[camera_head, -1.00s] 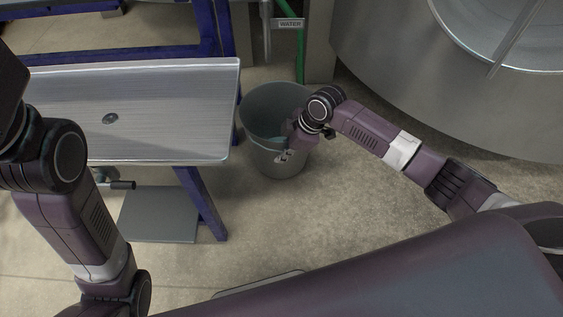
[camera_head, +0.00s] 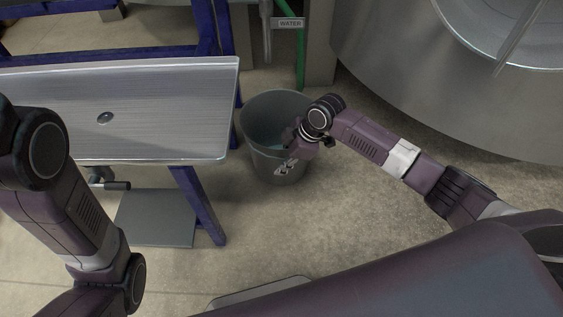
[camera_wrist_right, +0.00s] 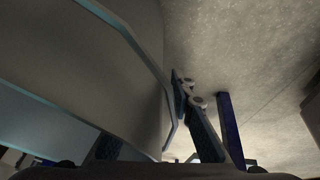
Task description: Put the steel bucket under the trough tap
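The grey steel bucket (camera_head: 262,165) stands upright, or nearly so, on the floor right of the trough; bluish liquid or lining shows inside. My right gripper (camera_head: 290,152) is at its near right rim and appears shut on the wall. The steel trough (camera_head: 170,105) has a drain hole. Its tap (camera_head: 112,185), with a dark handle, sits under the front edge. My left arm shows at the left; its gripper is out of view.
A flat grey plate (camera_head: 155,218) lies low beneath the tap. A blue trough leg (camera_head: 199,205) stands between plate and bucket. Floor nearer me is clear.

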